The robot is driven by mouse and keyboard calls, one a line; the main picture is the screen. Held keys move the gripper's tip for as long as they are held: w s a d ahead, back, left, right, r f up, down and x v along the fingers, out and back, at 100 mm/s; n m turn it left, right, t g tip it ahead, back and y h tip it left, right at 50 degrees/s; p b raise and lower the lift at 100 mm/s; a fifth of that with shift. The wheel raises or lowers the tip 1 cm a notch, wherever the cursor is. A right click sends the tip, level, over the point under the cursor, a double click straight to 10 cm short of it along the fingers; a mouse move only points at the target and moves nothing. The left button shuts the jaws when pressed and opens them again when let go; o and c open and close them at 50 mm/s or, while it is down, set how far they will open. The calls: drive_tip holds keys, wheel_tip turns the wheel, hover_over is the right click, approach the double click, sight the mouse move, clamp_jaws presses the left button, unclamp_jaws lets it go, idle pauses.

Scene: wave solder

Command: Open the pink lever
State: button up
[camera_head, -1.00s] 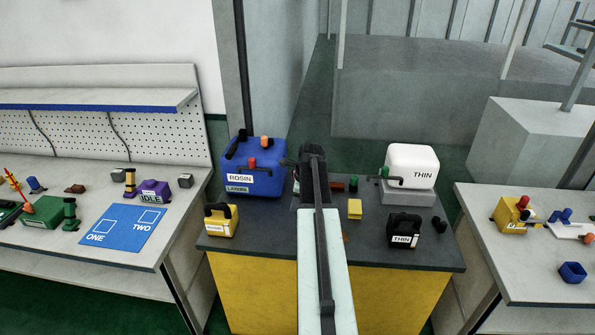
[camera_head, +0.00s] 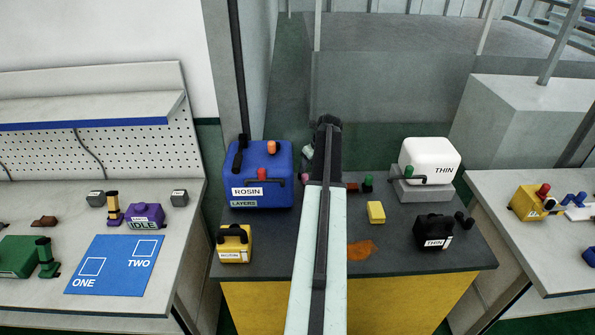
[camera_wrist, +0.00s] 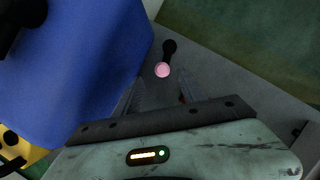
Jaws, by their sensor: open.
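The pink lever shows in the wrist view as a round pink knob (camera_wrist: 162,70) at the end of a short black arm (camera_wrist: 170,48), on the dark grey tabletop beside the blue ROSIN box. In the head view a small bit of pink (camera_head: 305,178) shows between that box and my arm; the rest is hidden. My gripper (camera_wrist: 155,92) is open and empty, its fingers pointing toward the knob from just below it in the wrist view. I see no contact with the knob.
The blue ROSIN box (camera_head: 262,168) stands close left of the lever. A white THIN box (camera_head: 430,158), a black THIN box (camera_head: 433,231), a yellow block (camera_head: 376,212) and a yellow box (camera_head: 235,243) share the table. A blue mat (camera_head: 115,265) lies on the left bench.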

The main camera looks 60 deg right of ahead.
sight(305, 174)
drive_tip(key=b+x, duration=0.6)
drive_tip(key=x, duration=0.1)
drive_tip(key=shift+s+d+f+b, duration=0.1)
drive_tip(key=shift+s+d+b, duration=0.1)
drive_tip(key=shift+b, duration=0.2)
drive_tip(key=shift+w+f+b, duration=0.2)
drive_tip(key=shift+f+b, duration=0.15)
drive_tip(key=shift+r, duration=0.1)
